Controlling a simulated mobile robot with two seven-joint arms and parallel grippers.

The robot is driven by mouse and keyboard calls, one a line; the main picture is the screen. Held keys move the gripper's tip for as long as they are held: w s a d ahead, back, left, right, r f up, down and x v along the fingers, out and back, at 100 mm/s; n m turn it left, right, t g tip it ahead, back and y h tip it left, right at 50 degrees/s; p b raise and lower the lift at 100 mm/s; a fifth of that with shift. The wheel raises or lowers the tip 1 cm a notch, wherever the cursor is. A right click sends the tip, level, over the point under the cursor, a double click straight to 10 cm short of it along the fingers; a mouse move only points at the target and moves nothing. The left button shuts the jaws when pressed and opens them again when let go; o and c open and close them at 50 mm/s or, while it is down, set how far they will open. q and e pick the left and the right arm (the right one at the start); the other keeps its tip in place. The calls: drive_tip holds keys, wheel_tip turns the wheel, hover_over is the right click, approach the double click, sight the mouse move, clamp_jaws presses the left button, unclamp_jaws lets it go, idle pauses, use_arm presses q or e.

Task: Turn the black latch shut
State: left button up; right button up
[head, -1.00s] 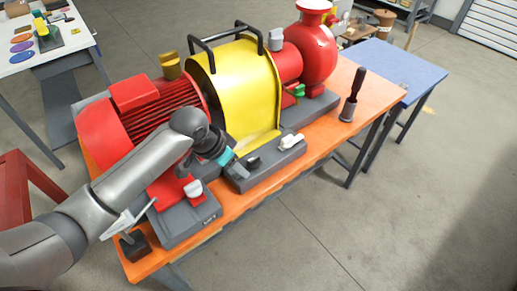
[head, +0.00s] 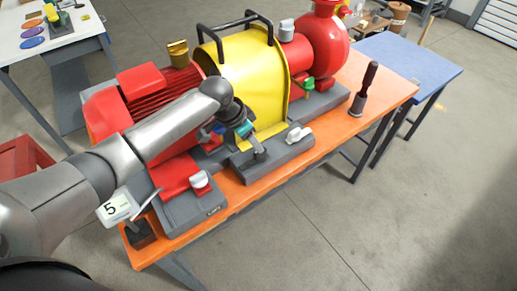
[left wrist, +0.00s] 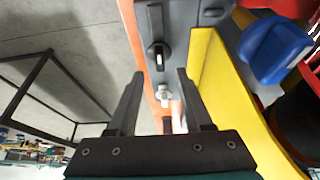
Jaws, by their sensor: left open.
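The black latch (left wrist: 158,57) has a pale mark and sits on the grey block beside the yellow guard. In the left wrist view it lies just ahead of my left gripper (left wrist: 160,73), roughly in line with the gap between the fingers. The fingers are apart and hold nothing. In the head view my left gripper (head: 254,145) points down at the grey block (head: 283,155) and largely covers the black latch there. I cannot tell whether a finger touches it. My right gripper is not in view.
A white latch (head: 298,134) sits on the same block, right of the black one. The yellow guard (head: 240,85) rises close behind. A blue part (left wrist: 275,50) is near the gripper. A black-handled tool (head: 363,90) stands on the orange bench (head: 390,95).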

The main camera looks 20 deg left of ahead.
sight(253, 158)
use_arm(q)
drive_tip(key=shift+b+x, duration=0.45)
drive_tip(key=shift+x, duration=2.15)
clamp_jaws()
